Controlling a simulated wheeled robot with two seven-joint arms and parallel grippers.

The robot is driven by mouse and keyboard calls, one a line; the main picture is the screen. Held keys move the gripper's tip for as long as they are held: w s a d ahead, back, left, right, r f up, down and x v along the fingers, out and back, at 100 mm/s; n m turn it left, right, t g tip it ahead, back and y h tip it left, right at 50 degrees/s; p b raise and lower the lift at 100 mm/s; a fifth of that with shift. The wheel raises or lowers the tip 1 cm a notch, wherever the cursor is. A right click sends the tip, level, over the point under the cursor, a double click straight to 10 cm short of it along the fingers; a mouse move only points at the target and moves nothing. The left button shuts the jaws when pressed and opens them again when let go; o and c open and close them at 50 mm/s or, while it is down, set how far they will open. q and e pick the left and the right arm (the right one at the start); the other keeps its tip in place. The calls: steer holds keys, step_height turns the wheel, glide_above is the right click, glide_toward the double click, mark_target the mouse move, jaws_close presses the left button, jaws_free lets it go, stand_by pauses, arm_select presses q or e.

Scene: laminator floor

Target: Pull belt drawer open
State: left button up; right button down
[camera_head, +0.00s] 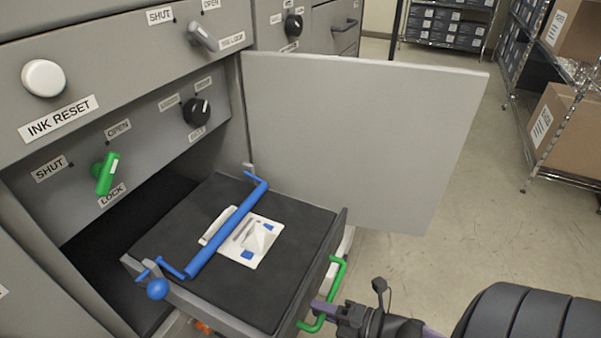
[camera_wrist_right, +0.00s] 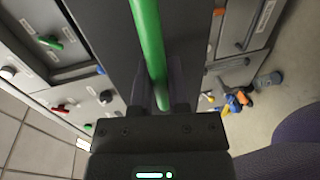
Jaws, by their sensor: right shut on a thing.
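The belt drawer (camera_head: 285,285) stands out from the grey machine, showing a dark flat top surface. A blue bar (camera_head: 228,226) with bent ends and a blue ball knob (camera_head: 157,289) sits across it, over a white label card (camera_head: 253,240). The drawer's green handle (camera_head: 338,280) is on its front face. My right gripper (camera_head: 328,309) is shut on the lower part of this handle. In the right wrist view the green handle (camera_wrist_right: 147,40) runs between the fingers (camera_wrist_right: 161,92). My left gripper is not in view.
A grey door (camera_head: 360,135) stands open beside the drawer. The panel above has a green lock lever (camera_head: 106,174), a black knob (camera_head: 196,111) and a white ink reset button (camera_head: 43,78). Shelves with cardboard boxes (camera_head: 563,135) stand at the right. The floor between is clear.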

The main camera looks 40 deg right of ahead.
steer(key=v, duration=0.2)
steer(key=f+v, duration=0.1)
steer(key=v, duration=0.1)
steer(key=shift+s+d, duration=0.15)
steer(key=shift+s, duration=0.25)
steer(key=c, duration=0.6)
jaws_free()
steer(key=p+v, duration=0.2)
steer(key=v, duration=0.8)
